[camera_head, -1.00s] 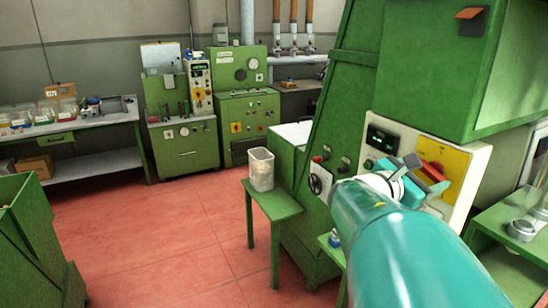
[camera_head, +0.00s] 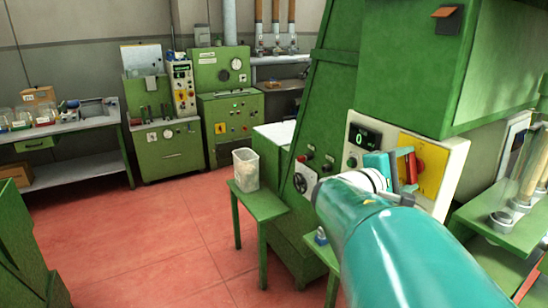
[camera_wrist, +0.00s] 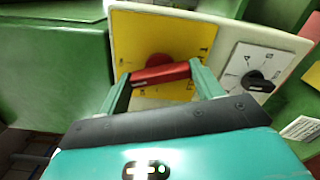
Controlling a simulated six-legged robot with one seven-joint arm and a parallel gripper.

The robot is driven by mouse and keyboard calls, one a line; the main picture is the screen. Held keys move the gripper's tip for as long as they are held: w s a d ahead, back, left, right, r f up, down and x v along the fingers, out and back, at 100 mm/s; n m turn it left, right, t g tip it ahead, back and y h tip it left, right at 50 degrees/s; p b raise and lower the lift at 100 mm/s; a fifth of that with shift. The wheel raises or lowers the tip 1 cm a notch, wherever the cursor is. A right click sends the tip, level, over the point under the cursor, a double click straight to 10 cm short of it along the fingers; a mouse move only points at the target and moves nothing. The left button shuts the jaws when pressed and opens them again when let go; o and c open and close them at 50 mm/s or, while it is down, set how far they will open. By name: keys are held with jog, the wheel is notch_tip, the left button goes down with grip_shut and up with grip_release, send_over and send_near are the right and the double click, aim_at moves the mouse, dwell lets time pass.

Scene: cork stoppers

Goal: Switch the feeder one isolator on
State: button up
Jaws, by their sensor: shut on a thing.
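The isolator is a red rotary handle (camera_wrist: 158,75) on a yellow plate (camera_wrist: 190,30) of a pale control panel. In the wrist view my gripper (camera_wrist: 160,73) has one teal finger at each end of the red bar and is shut on it. In the head view the red handle (camera_head: 411,168) shows beside my gripper (camera_head: 391,165), partly hidden by the fingers, and looks nearly upright. The yellow plate (camera_head: 432,160) is behind it. A dark display (camera_head: 364,138) on the panel shows a green 0. No feeder label is readable.
A black knob on a white dial plate (camera_wrist: 262,82) is beside the yellow plate. A green cabinet (camera_head: 415,60) overhangs the panel. A small green table (camera_head: 258,205) carries a clear container (camera_head: 246,168). Open red floor (camera_head: 150,230) is at left.

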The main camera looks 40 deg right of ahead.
jog(key=shift+m, duration=2.1)
jog(key=o, duration=1)
jog(key=shift+d, duration=0.15)
jog(key=a, duration=0.4)
jog(key=w+a, duration=0.1)
jog(key=a, duration=0.4)
jog(key=w+a, duration=0.1)
jog(key=a, duration=0.3)
jog(key=shift+w+a, duration=0.1)
jog(key=shift+a, duration=0.3)
jog(key=shift+f, duration=0.1)
